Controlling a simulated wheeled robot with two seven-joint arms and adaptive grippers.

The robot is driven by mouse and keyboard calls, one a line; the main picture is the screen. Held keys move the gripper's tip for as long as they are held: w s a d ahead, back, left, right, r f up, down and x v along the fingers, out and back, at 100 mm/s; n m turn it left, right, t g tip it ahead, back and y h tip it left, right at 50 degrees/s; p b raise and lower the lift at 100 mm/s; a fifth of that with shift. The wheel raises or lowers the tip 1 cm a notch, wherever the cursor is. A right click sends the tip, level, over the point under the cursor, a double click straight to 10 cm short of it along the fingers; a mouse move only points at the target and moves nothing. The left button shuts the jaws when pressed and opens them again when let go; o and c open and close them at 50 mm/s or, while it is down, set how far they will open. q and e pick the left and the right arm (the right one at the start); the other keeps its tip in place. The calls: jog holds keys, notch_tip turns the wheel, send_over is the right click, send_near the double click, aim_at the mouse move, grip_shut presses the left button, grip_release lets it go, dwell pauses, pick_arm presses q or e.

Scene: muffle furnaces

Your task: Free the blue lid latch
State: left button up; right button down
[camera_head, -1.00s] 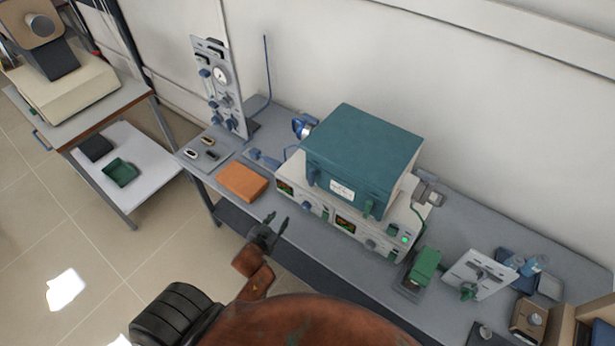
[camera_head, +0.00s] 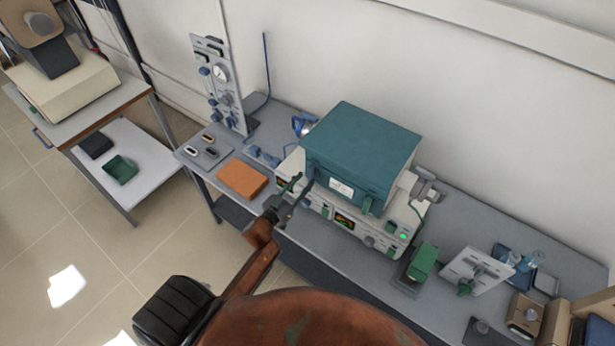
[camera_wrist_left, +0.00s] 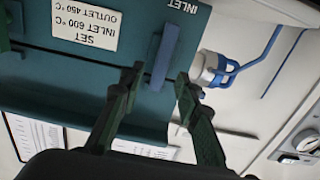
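The teal furnace lid box (camera_head: 362,148) sits on a pale control unit on the bench. The blue lid latch (camera_wrist_left: 164,57) is an upright bar on the lid's front, near the INLET label in the left wrist view. In the head view the latch is hard to make out near my gripper. My left gripper (camera_head: 299,187) is at the front left of the box, and its dark green fingers (camera_wrist_left: 159,77) are open. In the left wrist view the latch shows between and just beyond the fingertips; contact cannot be told. A green latch (camera_head: 367,205) is farther right. My right gripper is out of view.
The control unit (camera_head: 345,221) has knobs and displays below the lid. An orange block (camera_head: 242,179) lies to its left. A gauge panel (camera_head: 219,84) stands at the back left. A blue-handled valve fitting (camera_wrist_left: 216,68) is beside the box. A green block (camera_head: 423,261) is to the right.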

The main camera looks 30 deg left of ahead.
aim_at(310, 174)
pick_arm(q)
jog(key=shift+w+d, duration=0.1)
jog(key=shift+w, duration=1.4)
grip_shut()
